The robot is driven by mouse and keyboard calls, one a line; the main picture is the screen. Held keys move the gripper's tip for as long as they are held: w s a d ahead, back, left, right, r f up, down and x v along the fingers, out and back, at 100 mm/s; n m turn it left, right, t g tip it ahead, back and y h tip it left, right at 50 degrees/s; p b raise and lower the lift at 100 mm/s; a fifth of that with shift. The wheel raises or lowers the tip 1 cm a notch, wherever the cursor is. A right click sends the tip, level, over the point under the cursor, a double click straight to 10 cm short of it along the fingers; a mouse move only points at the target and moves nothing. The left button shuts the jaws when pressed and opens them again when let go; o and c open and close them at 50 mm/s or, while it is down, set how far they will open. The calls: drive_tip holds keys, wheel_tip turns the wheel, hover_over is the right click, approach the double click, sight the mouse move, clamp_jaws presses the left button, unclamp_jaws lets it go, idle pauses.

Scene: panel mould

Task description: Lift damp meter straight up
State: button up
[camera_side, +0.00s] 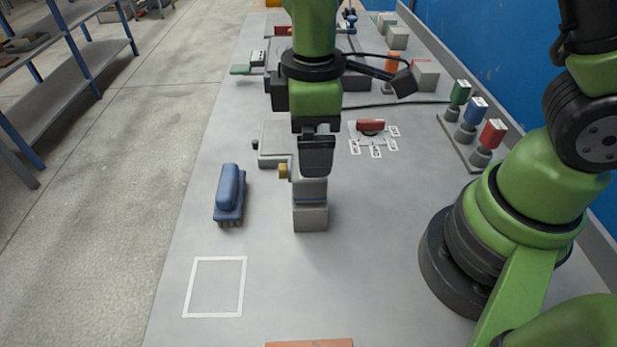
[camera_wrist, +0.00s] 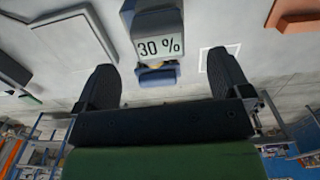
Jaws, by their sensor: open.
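The damp meter (camera_side: 311,190) is a grey and dark-blue body that appears to stand upright on a grey block (camera_side: 310,218) in the side view. In the wrist view the damp meter (camera_wrist: 152,22) shows a display reading 30 %. My gripper (camera_side: 316,172) points down at the meter's upper part and hides some of it. In the wrist view my gripper (camera_wrist: 165,64) has its two dark fingers wide apart, with the meter in line with the gap. I cannot tell whether either finger touches it.
A blue brush (camera_side: 230,190) lies to the left, beside a white outlined square (camera_side: 215,287). Green, blue and red blocks (camera_side: 491,134) stand at right. The front bench surface is mostly clear.

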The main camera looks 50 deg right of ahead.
sight(305, 190)
drive_tip(key=shift+w+f, duration=0.1)
drive_tip(key=shift+f, duration=3.45)
drive_tip(key=c, duration=1.3)
drive_tip(key=shift+r, duration=0.15)
